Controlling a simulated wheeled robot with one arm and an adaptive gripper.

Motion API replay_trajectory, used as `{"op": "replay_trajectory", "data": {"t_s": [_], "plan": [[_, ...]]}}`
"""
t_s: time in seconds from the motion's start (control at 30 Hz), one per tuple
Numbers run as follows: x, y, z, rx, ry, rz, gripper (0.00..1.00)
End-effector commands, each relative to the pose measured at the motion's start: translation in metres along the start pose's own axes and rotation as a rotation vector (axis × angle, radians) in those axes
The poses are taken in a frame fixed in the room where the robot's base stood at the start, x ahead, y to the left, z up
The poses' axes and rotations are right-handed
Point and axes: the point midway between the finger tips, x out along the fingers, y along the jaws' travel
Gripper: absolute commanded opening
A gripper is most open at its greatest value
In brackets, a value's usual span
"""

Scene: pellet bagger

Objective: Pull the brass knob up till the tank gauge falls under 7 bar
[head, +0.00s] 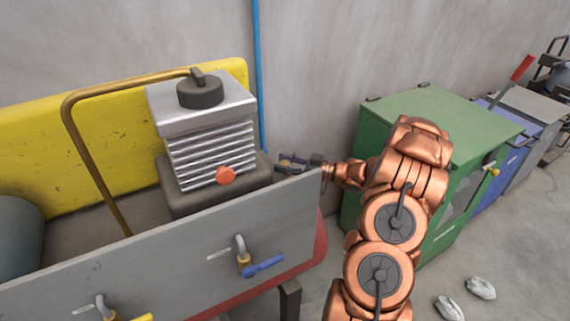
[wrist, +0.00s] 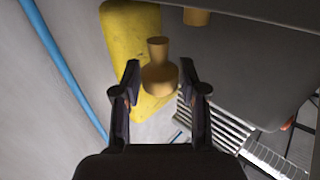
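The brass knob (wrist: 159,72) shows in the wrist view, with a narrow round top and a wider lower part. My gripper (wrist: 160,70) is open, with one finger on each side of the knob and a small gap showing on both sides. How deep the knob sits between the fingers is hard to tell. In the head view my gripper (head: 284,162) is behind the grey panel, to the right of the finned compressor block. The knob cannot be made out there. No tank gauge can be made out in either view.
The grey panel (head: 170,246) carries a blue-handled tap (head: 262,266) and a yellow-handled one (head: 134,317). The finned compressor (head: 211,155) stands left of my gripper. A green cabinet (head: 452,115) stands right of my arm. A blue pipe (head: 259,70) runs down the wall behind.

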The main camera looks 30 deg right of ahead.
Motion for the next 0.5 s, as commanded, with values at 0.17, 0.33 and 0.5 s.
{"op": "replay_trajectory", "data": {"t_s": [0.17,0.33,0.5], "plan": [[-0.0001,0.0000,0.0000,0.000,0.000,0.000,0.20],[-0.0001,0.0001,0.0001,0.000,0.000,0.000,0.03],[-0.0002,0.0001,-0.0004,0.000,0.000,0.000,0.00]]}}
